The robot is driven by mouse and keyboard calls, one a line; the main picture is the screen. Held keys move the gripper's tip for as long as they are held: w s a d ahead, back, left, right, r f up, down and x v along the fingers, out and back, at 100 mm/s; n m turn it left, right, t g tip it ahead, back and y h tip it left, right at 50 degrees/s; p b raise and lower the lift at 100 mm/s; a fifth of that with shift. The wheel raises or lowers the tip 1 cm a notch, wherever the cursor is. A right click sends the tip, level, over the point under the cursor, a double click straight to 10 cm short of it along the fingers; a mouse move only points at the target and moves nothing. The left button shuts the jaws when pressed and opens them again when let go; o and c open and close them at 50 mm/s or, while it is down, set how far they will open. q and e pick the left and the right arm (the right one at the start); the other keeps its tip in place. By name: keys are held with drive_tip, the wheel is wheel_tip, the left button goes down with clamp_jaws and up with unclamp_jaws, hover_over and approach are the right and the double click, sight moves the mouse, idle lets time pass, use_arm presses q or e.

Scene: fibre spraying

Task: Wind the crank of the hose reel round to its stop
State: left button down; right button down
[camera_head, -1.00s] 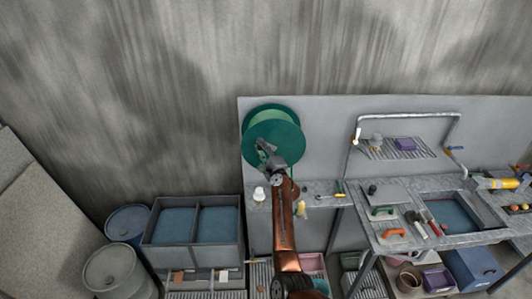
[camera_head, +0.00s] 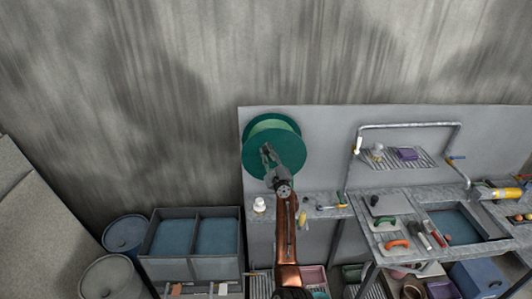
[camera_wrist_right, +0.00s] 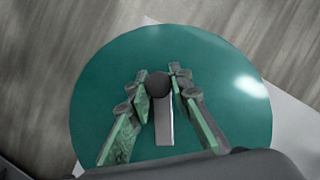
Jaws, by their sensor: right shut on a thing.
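The hose reel (camera_head: 288,132) is a large green disc mounted on the grey wall panel. It fills most of the right wrist view (camera_wrist_right: 100,85). Its crank shows there as a light grey bar (camera_wrist_right: 164,124) with a dark round knob (camera_wrist_right: 158,83). My right gripper (camera_head: 267,152) is in front of the reel face. In the right wrist view its green-padded fingers (camera_wrist_right: 159,86) are on both sides of the knob, shut on it. In the head view the gripper hides the crank. My left gripper is in neither view.
Below the reel, a narrow shelf (camera_head: 325,212) holds a white bottle (camera_head: 259,204) and small tools. A two-part water tank (camera_head: 190,268) and drums (camera_head: 125,233) stand at lower left. A workbench (camera_head: 375,238) with a basin and hand tools is at right.

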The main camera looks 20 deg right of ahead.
drive_tip(key=shift+d+r, duration=0.2)
drive_tip(key=shift+r, duration=0.35)
drive_tip(key=c, duration=2.2)
unclamp_jaws()
drive_tip(key=o, duration=0.4)
drive_tip(key=shift+f, duration=0.2)
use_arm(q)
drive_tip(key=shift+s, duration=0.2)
use_arm(e)
drive_tip(key=shift+o, duration=0.3)
drive_tip(key=shift+f, duration=0.1)
drive_tip(key=shift+a, duration=0.1)
drive_tip(key=shift+f, duration=0.15)
drive_tip(key=shift+s+f, duration=0.15)
drive_tip(key=v, duration=1.1)
drive_tip(key=shift+s, duration=0.3)
